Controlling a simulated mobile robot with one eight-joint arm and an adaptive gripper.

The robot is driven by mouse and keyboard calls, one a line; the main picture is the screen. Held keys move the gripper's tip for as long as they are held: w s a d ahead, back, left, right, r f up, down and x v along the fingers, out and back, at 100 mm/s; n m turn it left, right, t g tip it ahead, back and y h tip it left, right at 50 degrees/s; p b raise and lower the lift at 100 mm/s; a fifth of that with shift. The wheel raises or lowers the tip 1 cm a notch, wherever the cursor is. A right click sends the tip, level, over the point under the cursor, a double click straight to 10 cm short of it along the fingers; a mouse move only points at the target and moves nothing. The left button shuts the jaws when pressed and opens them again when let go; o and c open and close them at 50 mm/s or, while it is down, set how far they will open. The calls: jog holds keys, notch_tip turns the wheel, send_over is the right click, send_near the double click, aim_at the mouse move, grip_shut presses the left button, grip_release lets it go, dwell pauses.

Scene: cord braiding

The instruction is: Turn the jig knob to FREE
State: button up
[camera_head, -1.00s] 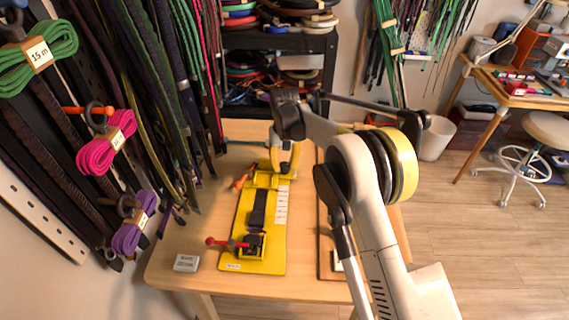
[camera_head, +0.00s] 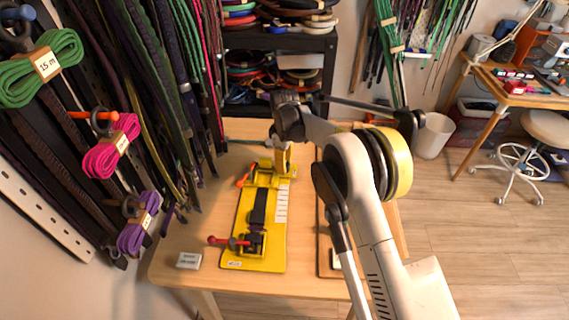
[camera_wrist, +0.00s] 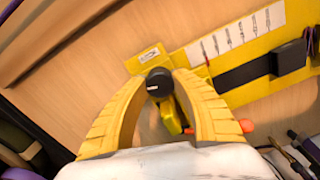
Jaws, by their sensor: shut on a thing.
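The yellow jig (camera_head: 237,231) lies on the wooden table, with a dark strap along its middle. In the wrist view its yellow plate (camera_wrist: 235,98) runs to the upper right. The black round knob (camera_wrist: 159,83) is at the jig's end, beside a small label (camera_wrist: 150,54). My gripper (camera_wrist: 159,86) has its yellow ribbed fingers closed around the knob from both sides. The knob's white mark points about left; the label's writing is too small to read. In the head view my gripper (camera_head: 281,160) is over the jig's far end, and the knob is hidden.
A small grey block (camera_head: 189,261) lies at the table's near left. A wooden board (camera_head: 326,255) lies right of the jig. Cords and straps (camera_head: 165,100) hang at the left.

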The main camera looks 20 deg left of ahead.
jog(key=shift+n, duration=1.6)
jog(key=o, duration=0.9)
notch_tip(320, 180, up, 12)
jog(key=shift+r, duration=0.1)
